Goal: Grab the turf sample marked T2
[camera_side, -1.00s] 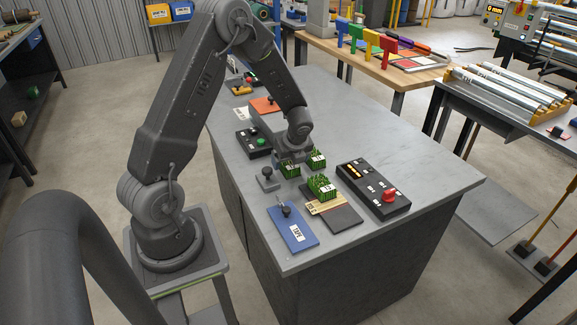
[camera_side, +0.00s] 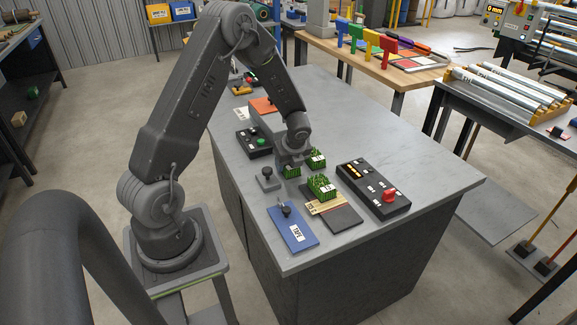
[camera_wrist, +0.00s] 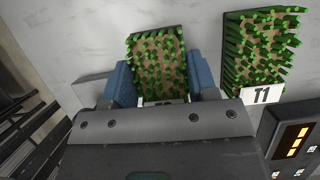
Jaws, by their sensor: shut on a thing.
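My gripper (camera_wrist: 161,80) has its two blue fingers on either side of a green turf sample (camera_wrist: 157,62), shut on it. A white label shows at the sample's near edge, mostly hidden by the gripper body, so its marking cannot be read clearly. In the side view my gripper (camera_side: 291,162) is low over the table and covers most of this sample (camera_side: 292,172). A second turf sample marked T1 (camera_wrist: 257,50) stands to the right, apart from the fingers; a neighbouring labelled sample also shows in the side view (camera_side: 317,156).
A third turf sample (camera_side: 321,184) sits nearer the front by a dark pad (camera_side: 345,219). A black control box with a red knob (camera_side: 373,185) is to the right. A blue plate (camera_side: 292,228) and a small grey block with a black knob (camera_side: 268,180) lie close by.

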